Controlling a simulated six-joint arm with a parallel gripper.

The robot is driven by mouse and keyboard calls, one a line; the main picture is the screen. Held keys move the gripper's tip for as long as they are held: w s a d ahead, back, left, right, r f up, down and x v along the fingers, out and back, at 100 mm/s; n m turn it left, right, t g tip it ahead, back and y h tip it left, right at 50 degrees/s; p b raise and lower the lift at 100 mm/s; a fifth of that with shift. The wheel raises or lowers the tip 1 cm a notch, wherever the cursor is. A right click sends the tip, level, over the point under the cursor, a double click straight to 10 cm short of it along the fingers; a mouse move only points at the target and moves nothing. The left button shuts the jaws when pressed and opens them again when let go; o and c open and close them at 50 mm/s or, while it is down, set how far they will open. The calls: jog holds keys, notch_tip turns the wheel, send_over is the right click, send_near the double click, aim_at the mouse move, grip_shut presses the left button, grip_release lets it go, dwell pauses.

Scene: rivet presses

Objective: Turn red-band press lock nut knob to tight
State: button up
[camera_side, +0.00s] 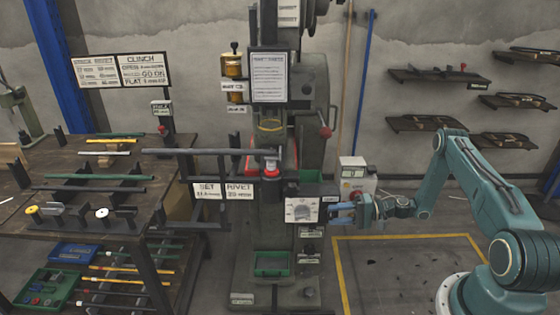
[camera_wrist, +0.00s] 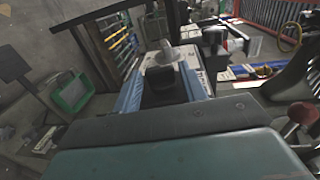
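The press (camera_side: 305,150) stands in the middle of the side view. A red band (camera_side: 271,172) circles its grey post above the lower front. A white plate (camera_side: 302,210) with a grey dial-like part is on the press's right side. My gripper (camera_side: 340,211) reaches it from the right, its blue fingers close to the plate's edge. In the wrist view my gripper (camera_wrist: 165,72) has its blue fingers apart, with a dark block and a grey round knob (camera_wrist: 166,54) between or just beyond them. I cannot tell whether a finger touches the knob or which way it is turned.
A workbench (camera_side: 90,215) with rods stands on the left. A grey control box (camera_side: 356,178) stands behind my gripper.

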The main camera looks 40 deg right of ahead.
jog(key=shift+o, duration=0.9)
jog(key=shift+s+d, duration=0.1)
notch_tip(320, 180, up, 7)
jog(key=s+d, duration=0.2)
jog(key=shift+r, duration=0.2)
